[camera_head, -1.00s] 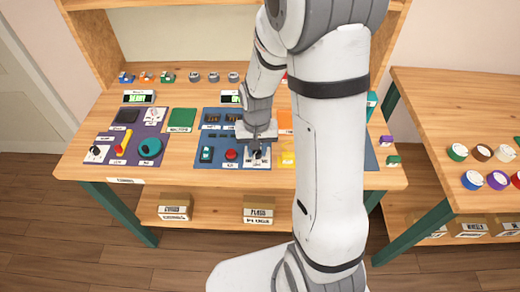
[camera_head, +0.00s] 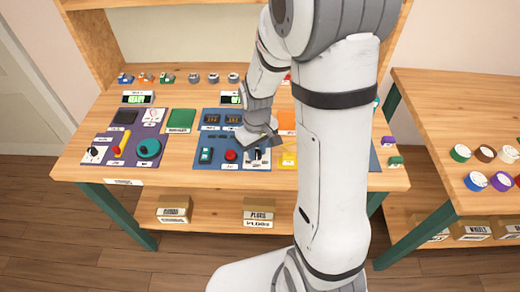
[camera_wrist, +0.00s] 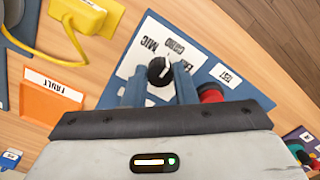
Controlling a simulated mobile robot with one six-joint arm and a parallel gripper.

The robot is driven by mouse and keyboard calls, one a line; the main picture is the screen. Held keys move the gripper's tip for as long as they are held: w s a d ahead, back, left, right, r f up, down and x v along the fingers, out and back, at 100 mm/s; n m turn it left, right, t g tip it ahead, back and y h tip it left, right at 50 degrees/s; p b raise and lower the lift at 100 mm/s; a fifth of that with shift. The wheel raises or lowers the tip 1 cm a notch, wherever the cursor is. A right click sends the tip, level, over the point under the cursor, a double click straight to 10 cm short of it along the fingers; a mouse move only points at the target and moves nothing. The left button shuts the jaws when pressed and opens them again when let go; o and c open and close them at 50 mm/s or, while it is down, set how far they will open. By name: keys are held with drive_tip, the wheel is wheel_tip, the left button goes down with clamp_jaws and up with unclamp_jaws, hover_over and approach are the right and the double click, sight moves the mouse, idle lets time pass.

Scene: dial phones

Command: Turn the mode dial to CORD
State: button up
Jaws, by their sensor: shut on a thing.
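The mode dial is a small black knob (camera_wrist: 159,71) on a white label plate (camera_wrist: 135,66) in the wrist view. The plate carries the words MIC, CORD and a third word partly hidden by a finger, all upside down here. A pale mark shows on the knob; which word it points at I cannot tell for sure. My gripper (camera_wrist: 161,84) has its two blue fingers on either side of the knob, shut on it. In the head view my gripper (camera_head: 258,146) is over the dial at the front right of the blue panel (camera_head: 205,163).
A red button (camera_head: 231,155) sits just left of the dial, close to a finger in the wrist view (camera_wrist: 210,92). A yellow part (camera_wrist: 88,14) with a cable and an orange FAULT tray (camera_wrist: 52,86) lie on the other side.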

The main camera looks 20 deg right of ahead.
sight(257, 154)
drive_tip(key=shift+s+f, duration=0.15)
drive_tip(key=shift+s, duration=0.1)
drive_tip(key=o, duration=1)
drive_tip(key=shift+w, duration=0.1)
drive_tip(key=shift+r, duration=0.2)
drive_tip(key=shift+w+r, duration=0.1)
drive_tip(key=shift+r, duration=0.2)
wheel_tip(257, 154, up, 7)
